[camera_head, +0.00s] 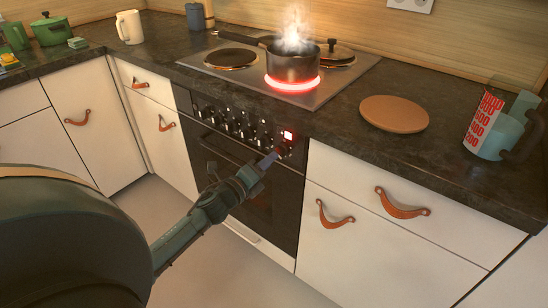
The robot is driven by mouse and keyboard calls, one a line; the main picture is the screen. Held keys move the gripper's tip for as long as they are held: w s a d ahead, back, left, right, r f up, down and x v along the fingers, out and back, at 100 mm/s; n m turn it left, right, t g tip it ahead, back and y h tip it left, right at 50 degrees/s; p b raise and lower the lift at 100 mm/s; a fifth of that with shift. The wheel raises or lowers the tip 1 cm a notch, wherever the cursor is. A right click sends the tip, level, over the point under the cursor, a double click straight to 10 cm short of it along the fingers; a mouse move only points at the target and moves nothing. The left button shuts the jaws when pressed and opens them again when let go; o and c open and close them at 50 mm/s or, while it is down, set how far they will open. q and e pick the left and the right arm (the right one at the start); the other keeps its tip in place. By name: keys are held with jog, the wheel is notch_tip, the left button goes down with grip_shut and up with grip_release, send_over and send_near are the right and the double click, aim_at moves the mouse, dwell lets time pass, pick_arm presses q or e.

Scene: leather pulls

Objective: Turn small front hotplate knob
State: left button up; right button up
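A row of small knobs (240,128) runs along the dark front panel of the oven (232,162). I cannot tell which knob belongs to the small front hotplate. A red lit display (288,135) is at the panel's right end, with a knob (284,150) just below it. My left gripper (268,160) points at this right end, its tip close below and left of that knob. I cannot tell whether it touches anything, and its fingers are too small to judge open or shut. My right gripper is not in view.
A steaming dark pot (292,64) stands on a glowing red hotplate (292,84), its handle pointing left. A round wooden board (394,113) and a measuring jug (490,130) are on the counter at right. Drawers with leather pulls (402,204) flank the oven.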

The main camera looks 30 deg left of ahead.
aim_at(280, 151)
pick_arm(q)
jog(key=w, duration=0.3)
jog(key=shift+w+d, duration=0.15)
jog(key=shift+w, duration=0.05)
jog(key=shift+c, duration=0.5)
grip_shut()
